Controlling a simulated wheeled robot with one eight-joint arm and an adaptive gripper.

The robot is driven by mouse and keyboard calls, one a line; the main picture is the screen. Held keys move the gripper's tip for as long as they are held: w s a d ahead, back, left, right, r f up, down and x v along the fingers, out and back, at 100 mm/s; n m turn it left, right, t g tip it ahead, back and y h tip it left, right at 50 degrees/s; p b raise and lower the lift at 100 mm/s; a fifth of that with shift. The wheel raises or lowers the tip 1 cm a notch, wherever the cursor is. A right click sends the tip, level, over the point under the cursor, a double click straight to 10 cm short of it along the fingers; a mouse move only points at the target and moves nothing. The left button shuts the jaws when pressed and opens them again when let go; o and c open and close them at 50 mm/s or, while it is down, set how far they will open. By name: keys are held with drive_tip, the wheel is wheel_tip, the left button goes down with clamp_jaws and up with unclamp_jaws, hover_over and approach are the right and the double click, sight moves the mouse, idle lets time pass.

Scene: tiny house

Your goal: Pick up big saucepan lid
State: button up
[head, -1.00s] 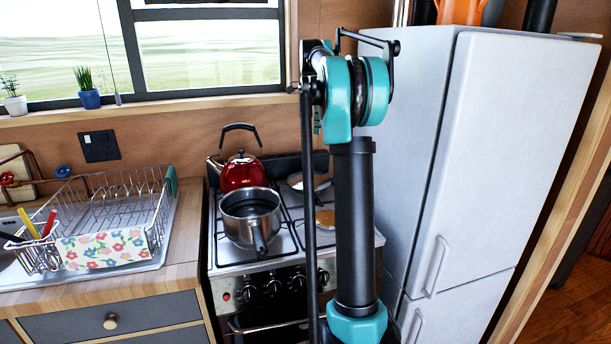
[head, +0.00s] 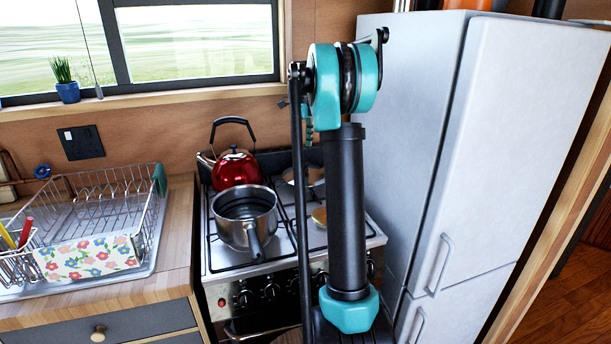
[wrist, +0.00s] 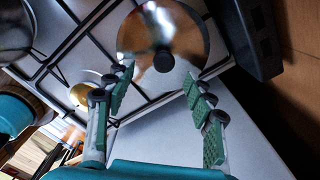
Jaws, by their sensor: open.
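The big saucepan lid (wrist: 187,30) is a round, shiny metal disc with a black knob, lying on the stove's back right. In the head view the lid (head: 297,175) is partly hidden behind my arm. My gripper (wrist: 158,84) is open and empty, its green-padded fingers pointing at the lid. The knob lies beyond the fingertips, roughly in line with the gap between them, and no contact shows. In the head view my gripper is mostly hidden behind my arm.
A steel saucepan (head: 245,208) stands at the stove's front left, with a red kettle (head: 235,169) behind it. A smaller yellowish round thing (head: 320,216) lies nearer on the right. The fridge (head: 420,130) closes off the right side; a dish rack (head: 100,222) stands left.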

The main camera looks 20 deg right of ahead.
sight(306, 161)
wheel_tip(306, 161, down, 3)
drive_tip(key=shift+r, duration=0.2)
drive_tip(key=shift+w+d+f, duration=0.1)
drive_tip(key=shift+d+f, duration=0.1)
drive_tip(key=shift+f, duration=1.1)
drive_tip(key=shift+d+f, duration=0.2)
drive_tip(key=shift+f, duration=1.1)
drive_tip(key=shift+c, duration=0.3)
clamp_jaws()
